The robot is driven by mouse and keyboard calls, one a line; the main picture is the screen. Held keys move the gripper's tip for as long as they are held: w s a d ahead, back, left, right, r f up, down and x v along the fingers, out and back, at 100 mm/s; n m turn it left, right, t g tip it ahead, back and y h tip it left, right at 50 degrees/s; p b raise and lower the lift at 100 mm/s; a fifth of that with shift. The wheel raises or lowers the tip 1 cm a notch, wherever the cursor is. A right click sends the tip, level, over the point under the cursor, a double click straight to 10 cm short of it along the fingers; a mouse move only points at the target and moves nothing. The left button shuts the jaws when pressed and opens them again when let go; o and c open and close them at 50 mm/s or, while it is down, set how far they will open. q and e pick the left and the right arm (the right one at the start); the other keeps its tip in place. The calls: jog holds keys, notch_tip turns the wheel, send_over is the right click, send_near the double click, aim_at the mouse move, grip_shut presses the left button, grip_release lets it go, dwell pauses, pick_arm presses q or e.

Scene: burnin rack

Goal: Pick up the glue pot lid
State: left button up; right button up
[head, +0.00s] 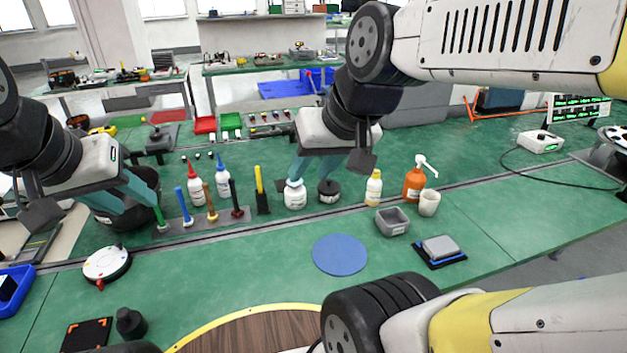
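A white pot (295,196) with a label and white top and a dark pot (329,193) with a black top stand side by side on the bench behind the rail. I cannot tell for sure which is the glue pot; both tops appear to be on. My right gripper (314,172) points down over these two pots, its teal fingers apart with nothing seen between them. Its fingers partly overlap the pots in view, so contact is unclear. My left gripper (138,198) is at the left, near a dark round bin (125,212), its fingers apart and empty.
Brush-like tools (210,203) and red- and blue-capped bottles (185,190) stand left of the pots. A yellow bottle (374,188), an orange pump bottle (414,182) and a grey tray (392,221) stand right. A blue round mat (340,255) lies in front, with bare green bench around it.

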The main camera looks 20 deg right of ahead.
jog(key=o, duration=0.6)
jog(key=shift+w+d+r, duration=0.1)
jog(key=shift+w, duration=0.15)
jog(key=shift+c, duration=0.2)
jog(key=o, duration=0.7)
jog(key=shift+g, duration=0.4)
jog(key=w, duration=0.2)
jog(key=w+d+r, duration=0.1)
jog(key=shift+w, duration=0.4)
jog(key=n+g+h, duration=0.2)
jog(key=g, duration=0.3)
send_over(329, 179)
notch_tip(329, 179, down, 22)
jog(key=shift+w+d+r, duration=0.1)
jog(key=shift+r, duration=0.15)
jog(key=shift+f, duration=3.95)
